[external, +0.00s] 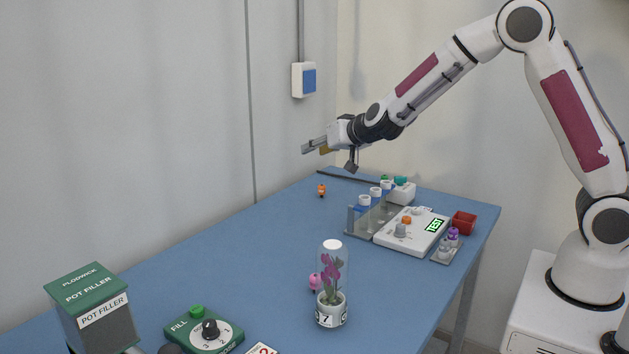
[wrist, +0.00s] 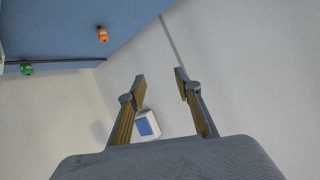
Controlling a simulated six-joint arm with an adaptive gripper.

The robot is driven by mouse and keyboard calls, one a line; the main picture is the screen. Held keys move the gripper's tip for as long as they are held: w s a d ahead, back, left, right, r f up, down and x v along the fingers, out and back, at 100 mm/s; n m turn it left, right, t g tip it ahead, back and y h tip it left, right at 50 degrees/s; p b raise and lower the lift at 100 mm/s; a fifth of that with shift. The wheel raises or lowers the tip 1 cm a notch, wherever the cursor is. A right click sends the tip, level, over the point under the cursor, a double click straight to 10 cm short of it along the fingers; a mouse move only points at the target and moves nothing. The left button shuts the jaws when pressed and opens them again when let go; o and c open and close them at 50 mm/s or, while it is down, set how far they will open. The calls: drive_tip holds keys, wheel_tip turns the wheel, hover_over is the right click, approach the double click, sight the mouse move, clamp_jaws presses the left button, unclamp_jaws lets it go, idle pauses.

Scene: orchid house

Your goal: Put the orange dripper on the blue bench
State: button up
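The small orange dripper (external: 321,190) stands on the blue bench (external: 220,255) near its far left edge, close to the wall. The dripper also shows in the wrist view (wrist: 102,35), at the upper left, on the blue bench top (wrist: 60,20). My gripper (external: 312,146) is raised above the bench, above the dripper in the external view and apart from it. In the wrist view the two fingers of my gripper (wrist: 162,87) are spread with nothing between them.
A glass dome with a flower (external: 331,285), a pink dripper (external: 314,282), a green dial box (external: 204,335) and a pot filler (external: 95,310) are nearer. Mid-left bench is clear.

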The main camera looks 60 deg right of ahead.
drive_tip(key=s+a+r+n+g+y, duration=0.1)
drive_tip(key=s+a+r+n+y, duration=0.15)
drive_tip(key=s+r, duration=0.45)
drive_tip(key=s+a+r+n+g+y, duration=0.1)
drive_tip(key=s+a+r+n+y, duration=0.2)
drive_tip(key=s, duration=0.8)
drive_tip(key=s+d+f+g+h, duration=0.1)
drive_tip(key=s+d+g, duration=0.1)
drive_tip(key=s, duration=1.2)
drive_tip(key=s+d+f+g+h, duration=0.1)
drive_tip(key=s+d+f+g, duration=0.1)
drive_tip(key=s, duration=1.3)
drive_tip(key=shift+s+f+n, duration=0.3)
drive_tip(key=shift+n, duration=0.05)
